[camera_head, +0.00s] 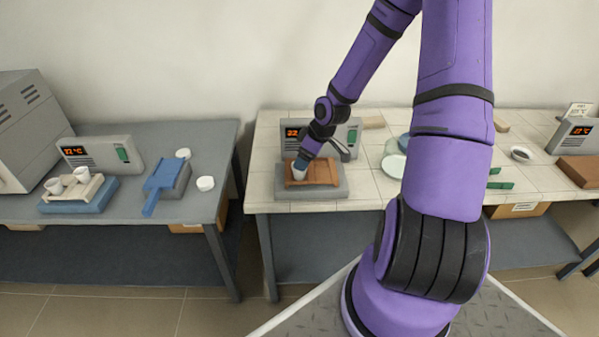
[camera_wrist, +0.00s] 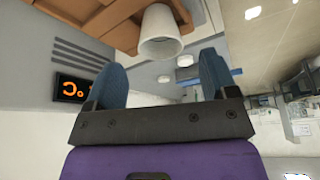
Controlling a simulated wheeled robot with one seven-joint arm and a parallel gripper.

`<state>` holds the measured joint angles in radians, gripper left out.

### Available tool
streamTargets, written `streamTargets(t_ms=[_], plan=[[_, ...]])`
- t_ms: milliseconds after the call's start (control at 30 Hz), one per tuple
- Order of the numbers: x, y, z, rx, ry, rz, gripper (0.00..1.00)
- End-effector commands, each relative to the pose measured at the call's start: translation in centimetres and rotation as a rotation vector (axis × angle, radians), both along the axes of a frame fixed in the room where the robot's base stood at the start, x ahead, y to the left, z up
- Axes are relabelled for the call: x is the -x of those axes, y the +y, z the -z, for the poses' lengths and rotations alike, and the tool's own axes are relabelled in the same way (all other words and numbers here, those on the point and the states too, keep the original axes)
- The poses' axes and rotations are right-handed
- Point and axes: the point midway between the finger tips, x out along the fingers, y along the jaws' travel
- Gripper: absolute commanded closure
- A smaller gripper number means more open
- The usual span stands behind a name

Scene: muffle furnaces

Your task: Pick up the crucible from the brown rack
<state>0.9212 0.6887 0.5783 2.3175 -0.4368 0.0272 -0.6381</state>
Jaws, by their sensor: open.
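The brown rack (camera_head: 323,174) sits on a grey device on the white-tiled bench; its underside edge also shows at the top of the wrist view (camera_wrist: 112,22). The white crucible (camera_head: 299,174) is at the rack's left part, partly hidden by my gripper. In the wrist view the crucible (camera_wrist: 160,36) is a pale tapered cup, in line with the gap between my two blue fingers. My gripper (camera_wrist: 163,75) is open, with no contact visible between fingers and crucible. In the head view my gripper (camera_head: 304,163) is small and right at the crucible.
A grey control box with an orange display (camera_head: 292,133) stands behind the rack. A pale round dish (camera_head: 394,166) lies to the right, partly behind my arm. The left table holds a rack with white crucibles (camera_head: 54,186) and a blue-topped block (camera_head: 166,175).

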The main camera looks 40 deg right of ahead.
Motion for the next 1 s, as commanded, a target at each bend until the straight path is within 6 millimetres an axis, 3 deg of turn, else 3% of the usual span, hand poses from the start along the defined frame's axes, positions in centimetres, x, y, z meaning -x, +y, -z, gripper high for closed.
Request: streamTargets(t_ms=[400, 733, 767, 900, 1000], plan=[[-1.4, 1.1, 4.1, -0.001, 0.002, -0.002, 0.21], [-1.6, 1.1, 4.6, 0.000, 0.000, 0.000, 0.21], [-1.6, 1.1, 4.6, 0.000, 0.000, 0.000, 0.23], [-1.6, 1.1, 4.6, 0.001, 0.001, 0.000, 0.55], [-1.6, 1.2, 4.6, 0.001, 0.001, 0.000, 0.73]])
